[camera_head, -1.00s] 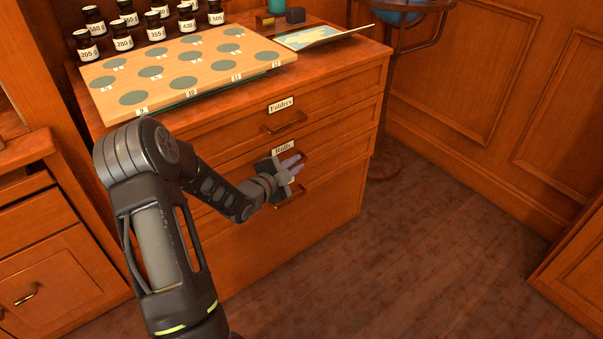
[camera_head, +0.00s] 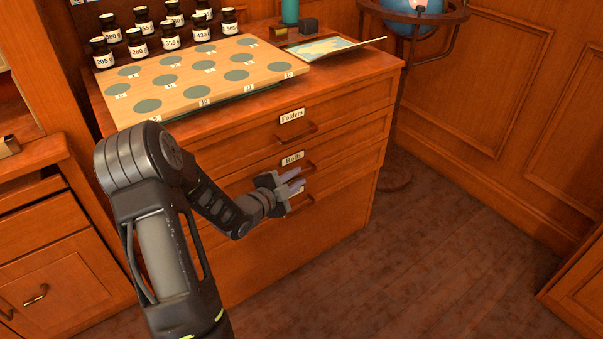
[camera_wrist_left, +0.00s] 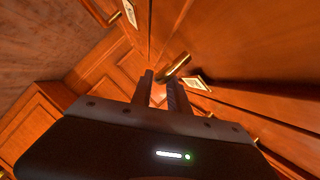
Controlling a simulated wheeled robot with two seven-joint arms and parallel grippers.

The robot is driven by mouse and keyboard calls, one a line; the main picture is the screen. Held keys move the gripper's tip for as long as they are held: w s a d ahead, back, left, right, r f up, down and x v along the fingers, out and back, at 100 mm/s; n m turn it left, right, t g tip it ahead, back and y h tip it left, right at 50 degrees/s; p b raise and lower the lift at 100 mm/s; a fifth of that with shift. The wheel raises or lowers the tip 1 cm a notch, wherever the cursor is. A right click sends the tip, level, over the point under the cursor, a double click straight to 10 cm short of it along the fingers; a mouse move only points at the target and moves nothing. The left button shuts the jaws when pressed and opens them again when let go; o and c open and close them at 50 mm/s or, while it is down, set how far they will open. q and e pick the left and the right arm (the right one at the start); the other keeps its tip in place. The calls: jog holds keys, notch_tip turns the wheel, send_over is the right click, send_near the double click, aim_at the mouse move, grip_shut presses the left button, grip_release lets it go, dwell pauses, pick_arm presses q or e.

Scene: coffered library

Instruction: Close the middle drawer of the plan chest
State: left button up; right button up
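The wooden plan chest (camera_head: 345,210) stands ahead of me. Its middle drawer (camera_head: 345,147), labelled Rolls, has a bar handle (camera_head: 309,167). My right gripper is out of view.
Above is the Folders drawer (camera_head: 345,108). The chest top holds a board with round patches (camera_head: 195,72), several labelled jars (camera_head: 138,42) and a map (camera_head: 325,46). A globe stand (camera_head: 397,110) is to the right. Floor (camera_head: 420,250) to the right is clear.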

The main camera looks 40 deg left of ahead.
pick_arm(q)
jog(key=v, duration=0.4)
jog(key=shift+s, duration=0.1)
dwell(0.5)
